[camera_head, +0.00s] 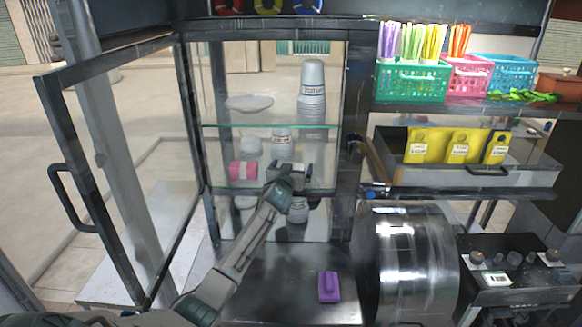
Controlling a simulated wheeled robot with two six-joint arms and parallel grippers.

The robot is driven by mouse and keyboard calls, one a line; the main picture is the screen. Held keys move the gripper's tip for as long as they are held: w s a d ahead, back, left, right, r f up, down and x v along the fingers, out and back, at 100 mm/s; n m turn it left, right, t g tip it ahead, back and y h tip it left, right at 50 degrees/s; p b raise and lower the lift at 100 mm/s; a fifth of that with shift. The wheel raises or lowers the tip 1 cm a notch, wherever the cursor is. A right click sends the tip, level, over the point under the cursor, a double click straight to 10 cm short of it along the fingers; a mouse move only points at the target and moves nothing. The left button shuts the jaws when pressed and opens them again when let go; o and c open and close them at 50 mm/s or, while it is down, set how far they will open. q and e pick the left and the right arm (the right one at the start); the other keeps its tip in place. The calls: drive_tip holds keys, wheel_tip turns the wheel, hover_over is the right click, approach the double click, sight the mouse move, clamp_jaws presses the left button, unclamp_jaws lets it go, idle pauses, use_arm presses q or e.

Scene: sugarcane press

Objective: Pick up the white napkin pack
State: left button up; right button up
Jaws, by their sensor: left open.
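My left arm reaches up from the lower left into the open glass cabinet. My left gripper (289,168) is open at the middle shelf, in front of the things there. I cannot clearly make out a white napkin pack; the gripper covers part of the shelf where one could lie. A pink pack (243,170) lies on that shelf, just left of the gripper. A purple pack (329,287) lies on the dark counter below. My right gripper is not in view.
The cabinet's glass door (125,165) stands open at left. A glass shelf (230,126) above the gripper holds a tall stack of white cups (312,85) and a white plate (249,103). A shiny metal drum (408,260) stands at right. The counter around the purple pack is clear.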

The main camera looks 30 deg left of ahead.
use_arm(q)
drive_tip(key=shift+w+a+f, duration=0.1)
drive_tip(key=shift+w+a, duration=0.05)
drive_tip(key=shift+w, duration=0.25)
drive_tip(key=shift+a, duration=0.1)
drive_tip(key=c, duration=0.8)
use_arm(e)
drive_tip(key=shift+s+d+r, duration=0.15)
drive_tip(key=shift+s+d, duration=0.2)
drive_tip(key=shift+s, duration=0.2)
